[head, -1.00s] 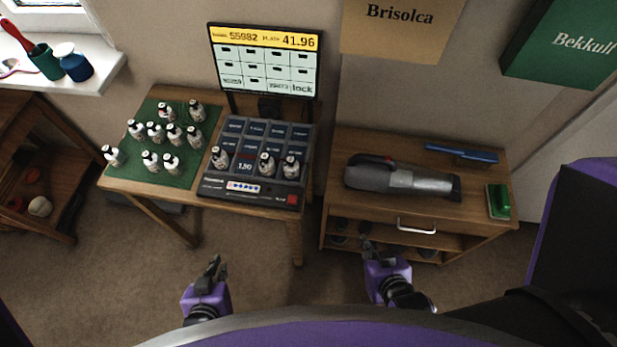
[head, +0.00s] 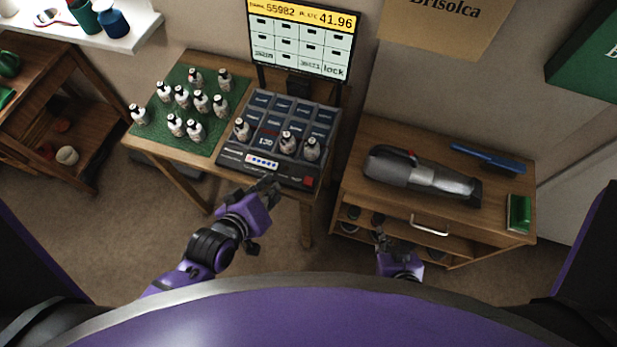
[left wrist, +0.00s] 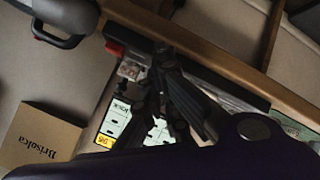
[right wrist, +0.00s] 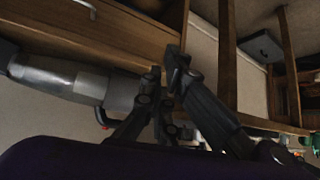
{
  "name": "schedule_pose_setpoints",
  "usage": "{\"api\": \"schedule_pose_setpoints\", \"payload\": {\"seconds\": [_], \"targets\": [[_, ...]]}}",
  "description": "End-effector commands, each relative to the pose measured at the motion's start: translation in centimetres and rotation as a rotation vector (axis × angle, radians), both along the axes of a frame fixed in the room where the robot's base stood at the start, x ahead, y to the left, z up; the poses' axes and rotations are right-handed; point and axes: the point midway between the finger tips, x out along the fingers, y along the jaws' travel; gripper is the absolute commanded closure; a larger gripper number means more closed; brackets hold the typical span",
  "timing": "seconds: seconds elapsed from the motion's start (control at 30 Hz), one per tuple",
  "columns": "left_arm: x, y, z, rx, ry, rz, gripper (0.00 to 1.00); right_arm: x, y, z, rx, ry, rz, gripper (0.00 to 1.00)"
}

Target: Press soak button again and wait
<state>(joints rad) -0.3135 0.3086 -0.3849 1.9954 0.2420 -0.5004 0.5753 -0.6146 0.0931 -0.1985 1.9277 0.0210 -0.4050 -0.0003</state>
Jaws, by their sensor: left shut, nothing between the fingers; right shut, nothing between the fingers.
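The dark tuner panel (head: 292,107) sits on the wooden table, with a grid of cells and three bottles (head: 288,142) on it. No soak label is legible. The screen (head: 301,48) behind reads 55982, 41.96 and "lock". My left gripper (head: 268,189) is shut and empty, just in front of the panel's front edge; contact cannot be told. The left wrist view shows the red button (left wrist: 114,47) beside its fingers. My right gripper (head: 381,238) is shut and empty, before the cabinet.
Several bottles (head: 182,96) stand on a green mat (head: 150,141) left of the panel. A grey handheld vacuum (head: 420,178), a blue bar (head: 487,157) and a green block (head: 519,213) lie on the cabinet (head: 365,205) to the right. Open floor lies in front of the table.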

Motion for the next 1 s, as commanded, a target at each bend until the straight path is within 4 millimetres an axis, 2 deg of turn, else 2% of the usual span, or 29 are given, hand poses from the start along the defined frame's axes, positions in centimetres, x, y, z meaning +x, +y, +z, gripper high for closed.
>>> {"api": "schedule_pose_setpoints", "payload": {"seconds": [0.03, 0.1, 0.2, 0.3, 0.43, 0.6, 0.77, 1.0], "targets": [[2.0, -2.4, 2.2, -0.112, 0.020, -0.021, 1.00, -0.2, -0.1, -0.2, -0.002, 0.003, -0.001, 1.00], [3.4, -5.6, 4.6, -0.282, 0.106, -0.027, 1.00, -0.2, -0.3, -0.3, -0.004, 0.003, -0.003, 1.00], [4.0, -9.0, 7.5, -0.468, 0.279, -0.024, 1.00, -0.2, -0.4, -0.3, -0.006, 0.003, -0.003, 1.00], [3.7, -10.9, 9.4, -0.589, 0.482, 0.015, 1.00, -0.2, -0.4, -0.4, -0.007, 0.004, -0.003, 1.00], [2.9, -11.3, 10.8, -0.659, 0.721, 0.121, 1.00, -0.4, -0.4, -0.7, -0.007, 0.009, -0.003, 1.00], [2.2, -10.5, 11.6, -0.682, 0.910, 0.270, 1.00, -0.6, -0.4, -0.9, -0.008, 0.012, -0.003, 1.00], [1.9, -10.1, 11.9, -0.690, 0.971, 0.335, 1.00, -0.5, -0.4, -0.9, -0.008, 0.011, -0.003, 1.00], [1.9, -10.1, 11.9, -0.692, 0.974, 0.340, 1.00, -0.3, -0.4, -0.9, -0.007, 0.008, -0.003, 1.00]]}}
